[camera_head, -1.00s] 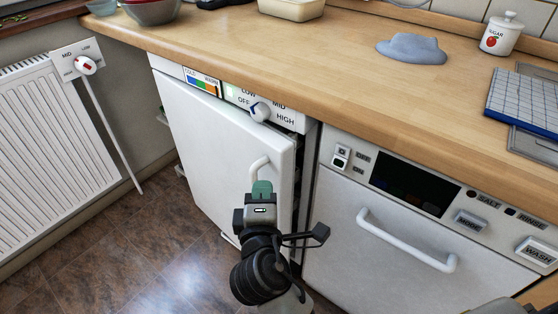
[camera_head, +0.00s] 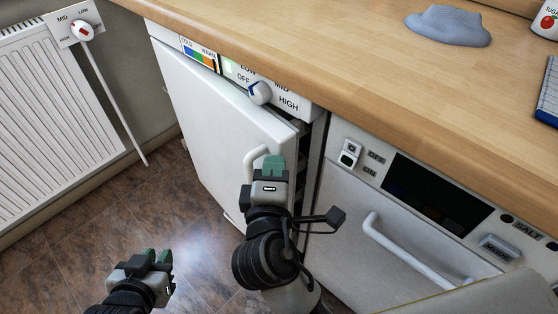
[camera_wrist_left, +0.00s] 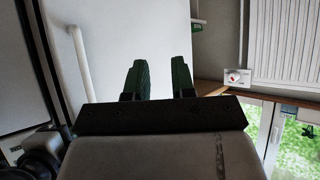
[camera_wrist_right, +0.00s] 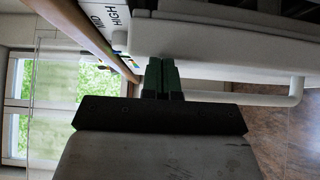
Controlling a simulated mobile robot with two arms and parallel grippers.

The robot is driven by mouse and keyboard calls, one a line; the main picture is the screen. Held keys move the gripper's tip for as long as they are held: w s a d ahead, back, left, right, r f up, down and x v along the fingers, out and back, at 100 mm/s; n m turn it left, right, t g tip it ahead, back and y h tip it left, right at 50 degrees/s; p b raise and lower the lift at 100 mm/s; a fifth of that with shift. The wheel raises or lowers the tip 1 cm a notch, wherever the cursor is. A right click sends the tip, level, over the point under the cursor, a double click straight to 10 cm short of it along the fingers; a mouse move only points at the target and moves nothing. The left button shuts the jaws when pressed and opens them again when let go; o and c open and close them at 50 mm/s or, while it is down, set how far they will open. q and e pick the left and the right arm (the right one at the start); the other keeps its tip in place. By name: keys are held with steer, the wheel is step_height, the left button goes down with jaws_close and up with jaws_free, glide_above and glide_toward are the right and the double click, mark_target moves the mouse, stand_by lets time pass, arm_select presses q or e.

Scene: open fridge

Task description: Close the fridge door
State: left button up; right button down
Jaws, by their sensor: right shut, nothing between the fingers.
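The white fridge door (camera_head: 215,120) stands slightly ajar, with a dark gap along its right edge where shelf edges show. Its white handle (camera_head: 258,158) is near the top right of the door. My right gripper (camera_head: 273,164) is shut and empty, in front of the door just beside the handle. In the right wrist view its fingertips (camera_wrist_right: 160,66) are close against the door (camera_wrist_right: 215,38); contact is unclear. The handle (camera_wrist_right: 292,95) is off to the right there. My left gripper (camera_head: 158,258) is open and empty, low in front of the door. In the left wrist view the handle (camera_wrist_left: 80,60) is left of its fingers.
A wooden counter (camera_head: 340,85) runs above the fridge, and a control panel with a knob (camera_head: 260,92) sits above the door. A dishwasher (camera_head: 350,220) with a handle adjoins on the right. A radiator (camera_head: 60,125) stands at the left wall. Floor between is clear.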

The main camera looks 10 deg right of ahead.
mark_target(293, 149)
arm_select(q)
steer(key=shift+s, duration=0.1)
stand_by(0.3)
